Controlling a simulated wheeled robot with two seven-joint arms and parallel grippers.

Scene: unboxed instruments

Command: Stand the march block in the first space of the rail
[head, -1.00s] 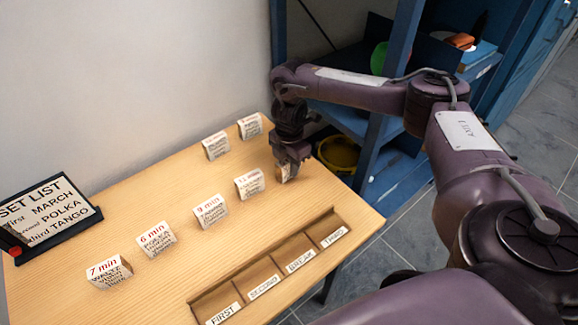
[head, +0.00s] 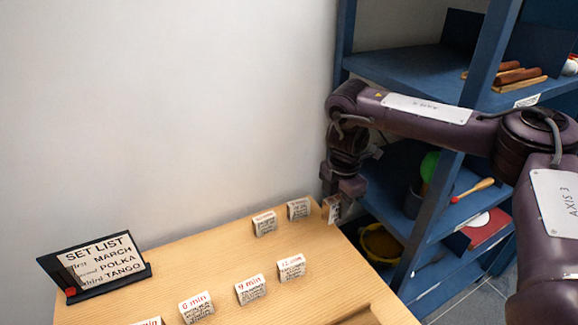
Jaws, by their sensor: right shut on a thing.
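My right gripper (head: 337,196) is shut on a small white block (head: 333,210) at the table's far right corner. The block seems to be off the tabletop; its print is too small to read, so I cannot tell whether it is the march block. A corner of the wooden rail (head: 378,312) shows at the bottom edge; its spaces and their labels are out of view. The set list sign (head: 104,262) reads first march, second polka, third tango. My left gripper is not in view.
Several printed blocks stand on the table: a 9 min block (head: 251,289), a 6 min block (head: 196,307), another front block (head: 291,267), and two at the back (head: 264,223) (head: 298,209). A blue shelf (head: 420,75) stands close behind my right arm.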

